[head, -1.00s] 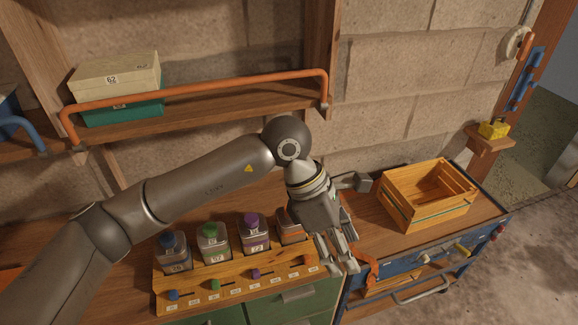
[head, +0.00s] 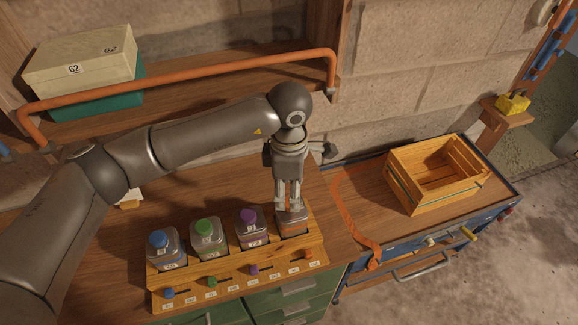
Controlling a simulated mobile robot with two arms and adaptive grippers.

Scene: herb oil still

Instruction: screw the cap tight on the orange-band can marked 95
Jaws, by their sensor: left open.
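The orange-band can (head: 292,222) stands upright in the right-hand place of a wooden rack (head: 240,277). Its number is too small to read, and its top and cap are hidden by my left gripper (head: 290,204). My left gripper points straight down over this can, with its fingers open around or just above the top; I cannot tell whether they touch it. My right gripper is not in view.
Cans with a blue cap (head: 158,239), a green cap (head: 204,226) and a purple cap (head: 248,215) stand close by on the left. Small coloured knobs line the rack's front. A slatted crate (head: 437,175) stands right. An orange rail (head: 190,77) runs behind my arm.

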